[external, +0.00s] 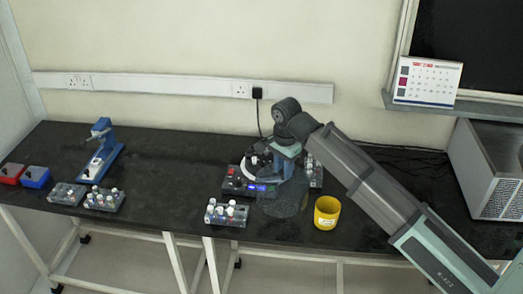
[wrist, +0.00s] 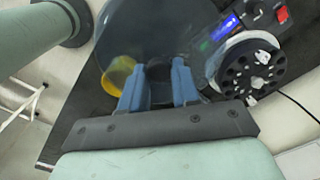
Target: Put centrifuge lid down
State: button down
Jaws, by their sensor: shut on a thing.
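The centrifuge (external: 240,184) stands on the black bench, with a red knob and a lit blue display. In the wrist view its round black rotor (wrist: 240,82) is uncovered, with several white tubes in it. The lid (external: 284,201) is a see-through grey disc, held over the bench in front of the centrifuge; it fills the top middle of the wrist view (wrist: 165,30). My gripper (wrist: 158,85) has its blue fingers shut on the lid's dark knob between them. In the external view my gripper (external: 285,172) is partly hidden by my wrist.
A yellow cup (external: 327,213) stands just right of the lid. A rack of tubes (external: 227,213) is in front of the centrifuge. More racks, red and blue boxes (external: 35,177) and a blue stand are at the left. The bench between is clear.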

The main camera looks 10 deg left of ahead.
jog(key=shift+s+d+m, duration=0.2)
jog(key=shift+d+m, duration=0.05)
jog(key=shift+m, duration=0.25)
jog(key=shift+f, duration=0.5)
notch_tip(320, 180, down, 9)
jog(key=shift+f, duration=0.15)
jog(key=c, duration=0.8)
grip_release()
notch_tip(320, 180, up, 12)
jog(key=shift+r, duration=0.1)
